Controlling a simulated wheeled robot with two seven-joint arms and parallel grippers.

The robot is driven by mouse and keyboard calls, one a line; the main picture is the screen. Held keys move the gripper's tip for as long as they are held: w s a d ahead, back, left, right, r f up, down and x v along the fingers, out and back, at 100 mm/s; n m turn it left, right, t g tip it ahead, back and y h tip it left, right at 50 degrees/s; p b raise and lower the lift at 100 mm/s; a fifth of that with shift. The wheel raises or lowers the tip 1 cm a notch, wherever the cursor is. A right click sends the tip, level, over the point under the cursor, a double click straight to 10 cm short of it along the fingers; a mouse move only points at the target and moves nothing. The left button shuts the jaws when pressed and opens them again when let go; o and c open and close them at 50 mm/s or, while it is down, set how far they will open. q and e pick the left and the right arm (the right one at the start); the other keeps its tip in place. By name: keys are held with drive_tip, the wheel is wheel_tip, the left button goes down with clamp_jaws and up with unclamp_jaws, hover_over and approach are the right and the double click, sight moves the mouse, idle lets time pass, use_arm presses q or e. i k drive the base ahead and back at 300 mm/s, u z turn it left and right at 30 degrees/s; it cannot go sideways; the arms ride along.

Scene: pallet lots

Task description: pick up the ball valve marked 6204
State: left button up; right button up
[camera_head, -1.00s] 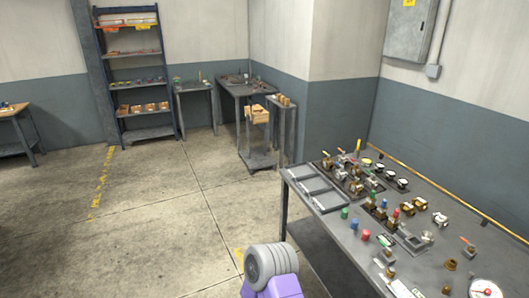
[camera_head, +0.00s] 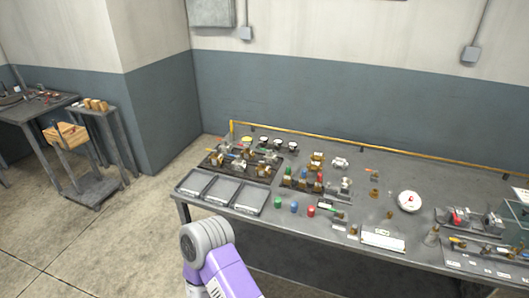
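Several small valves and fittings stand on the long grey workbench (camera_head: 400,187) in front of me. A dark tray (camera_head: 268,172) at the bench's left back holds several valves (camera_head: 238,155) with coloured handles. A second group of valves (camera_head: 304,178) with red and blue parts stands near the middle. More grey fittings (camera_head: 487,217) stand at the right end. The markings are too small to read, so I cannot tell which valve is 6204. A purple and grey part of my own arm shows at the bottom, away from the valves. Neither gripper is in view.
Three shallow grey trays (camera_head: 220,190) lie at the bench's front left. Green, blue and red cylinders (camera_head: 294,207) stand along the front. A round white dial (camera_head: 409,201) lies to the right. A yellow rail (camera_head: 330,139) runs along the back. A cart with a wooden crate (camera_head: 66,135) stands left; floor between is clear.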

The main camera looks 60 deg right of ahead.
sight(216, 160)
drive_tip(key=z, duration=0.85)
drive_tip(key=i, duration=0.75)
drive_tip(key=z, duration=0.6)
